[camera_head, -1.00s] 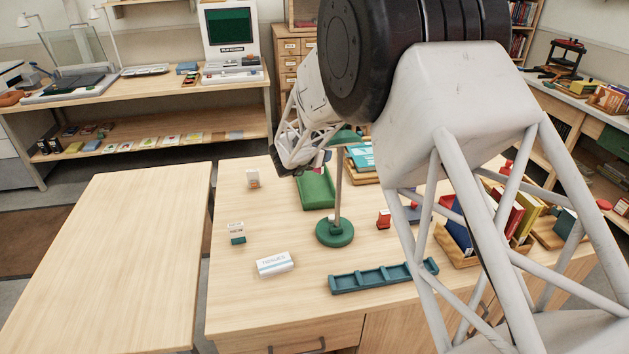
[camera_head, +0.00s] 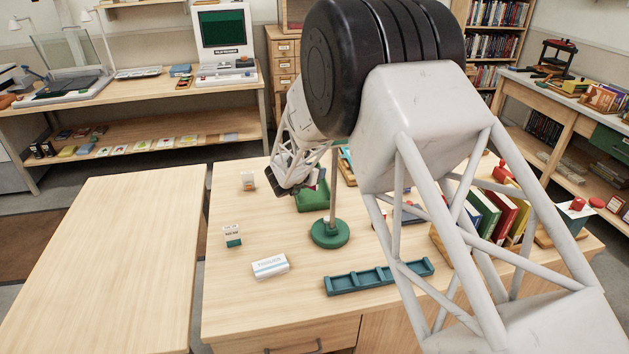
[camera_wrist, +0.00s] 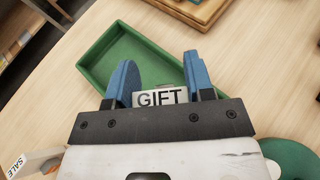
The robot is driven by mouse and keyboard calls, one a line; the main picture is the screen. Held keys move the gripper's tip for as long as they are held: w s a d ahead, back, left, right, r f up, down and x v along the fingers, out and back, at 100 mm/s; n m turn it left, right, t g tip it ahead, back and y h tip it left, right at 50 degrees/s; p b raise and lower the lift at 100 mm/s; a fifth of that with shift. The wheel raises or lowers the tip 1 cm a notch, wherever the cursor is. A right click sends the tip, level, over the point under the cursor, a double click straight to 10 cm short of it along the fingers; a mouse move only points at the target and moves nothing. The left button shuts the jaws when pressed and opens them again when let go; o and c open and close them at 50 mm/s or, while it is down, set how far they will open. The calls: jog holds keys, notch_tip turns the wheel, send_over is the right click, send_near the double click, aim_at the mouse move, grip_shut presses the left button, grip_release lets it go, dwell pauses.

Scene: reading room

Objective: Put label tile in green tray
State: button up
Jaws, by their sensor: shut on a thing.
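The label tile (camera_wrist: 160,97) is a pale plate reading "GIFT", in the wrist view between the two blue fingers. My gripper (camera_wrist: 160,76) is shut on it. The green tray (camera_wrist: 98,54) is a shallow rectangular tray just beyond and below the fingers; the fingertips overlap its near part in the picture. I cannot tell how high the tile is above it. In the head view the green tray (camera_head: 312,199) lies on the table, partly hidden by my gripper (camera_head: 281,188). The tile is not clearly visible there.
A green lamp base with a pole (camera_head: 330,233) stands right of the tray. A small SALE sign (camera_wrist: 35,162) stands at the lower left in the wrist view.

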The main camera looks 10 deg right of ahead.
jog(key=shift+f, duration=1.85)
jog(key=shift+f, duration=0.1)
jog(key=o, duration=0.9)
jog(key=shift+o, duration=0.2)
jog(key=v, duration=1.2)
